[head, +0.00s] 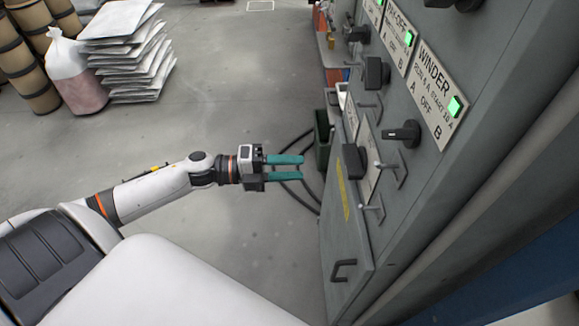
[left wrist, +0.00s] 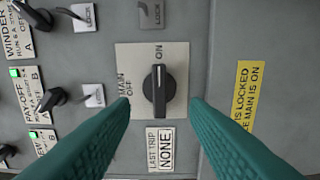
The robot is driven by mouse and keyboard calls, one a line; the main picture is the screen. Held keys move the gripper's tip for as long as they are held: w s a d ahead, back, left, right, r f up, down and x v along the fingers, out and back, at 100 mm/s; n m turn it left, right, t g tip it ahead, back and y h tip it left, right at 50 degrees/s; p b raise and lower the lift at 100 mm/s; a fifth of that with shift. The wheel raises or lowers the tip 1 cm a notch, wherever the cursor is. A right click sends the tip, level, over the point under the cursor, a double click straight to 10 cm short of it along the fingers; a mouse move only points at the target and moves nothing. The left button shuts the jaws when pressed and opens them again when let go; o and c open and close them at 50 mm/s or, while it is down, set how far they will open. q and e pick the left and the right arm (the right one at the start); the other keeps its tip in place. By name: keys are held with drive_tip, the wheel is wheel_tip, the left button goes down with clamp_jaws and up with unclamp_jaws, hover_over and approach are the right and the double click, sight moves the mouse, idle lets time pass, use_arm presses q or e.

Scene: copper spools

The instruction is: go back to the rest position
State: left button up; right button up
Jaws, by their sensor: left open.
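My left gripper (head: 303,168) is open and empty, its teal fingers pointing right at the grey control cabinet (head: 345,250). In the left wrist view, the open fingertips (left wrist: 160,101) show on either side of a black main switch knob (left wrist: 159,90), with a clear gap on both sides. The knob stands upright in that picture, its top end toward the word ON. In the head view the fingertips stop short of the cabinet face. My right gripper is not in view.
The cabinet carries black knobs (head: 403,133), lock levers and green lamps (head: 455,106). A yellow label (left wrist: 248,100) sits beside the main switch. Dark cables (head: 302,196) lie near the cabinet. Stacked sacks (head: 125,50) and a bag (head: 78,75) stand far left. Floor beyond the arm is open.

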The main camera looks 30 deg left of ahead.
use_arm(q)
drive_tip(key=w+a+f+n+t+y, duration=0.1)
drive_tip(key=a+f+n+t+y, duration=0.1)
drive_tip(key=a+f+n+y, duration=0.5)
drive_tip(key=w+a+f+n+t+y, duration=0.2)
drive_tip(key=f+n, duration=0.3)
drive_tip(key=f, duration=0.6)
drive_tip(key=s+a+f+n+g+y, duration=0.15)
drive_tip(key=s+f+n, duration=0.25)
drive_tip(key=f, duration=0.4)
drive_tip(key=s+a+f+n+g+y, duration=0.1)
drive_tip(key=s+f+n+y, duration=0.25)
drive_tip(key=f, duration=0.55)
drive_tip(key=s+d+f+n+g+y, duration=0.1)
drive_tip(key=s+d+f+n+g, duration=0.15)
drive_tip(key=s+f, duration=0.4)
drive_tip(key=s+d+f+n+g, duration=0.1)
drive_tip(key=s+f+n+g, duration=0.15)
drive_tip(key=s+f, duration=0.45)
drive_tip(key=s+d+f+n+g, duration=0.1)
drive_tip(key=s+d, duration=0.3)
drive_tip(key=s, duration=0.4)
drive_tip(key=s+d+f+n+g, duration=0.1)
drive_tip(key=s+d+f+g, duration=0.3)
drive_tip(key=s, duration=0.5)
drive_tip(key=shift+s+d+p, duration=0.3)
drive_tip(key=shift+d, duration=0.1)
drive_tip(key=shift+n+g, duration=0.25)
drive_tip(key=shift+c, duration=0.2)
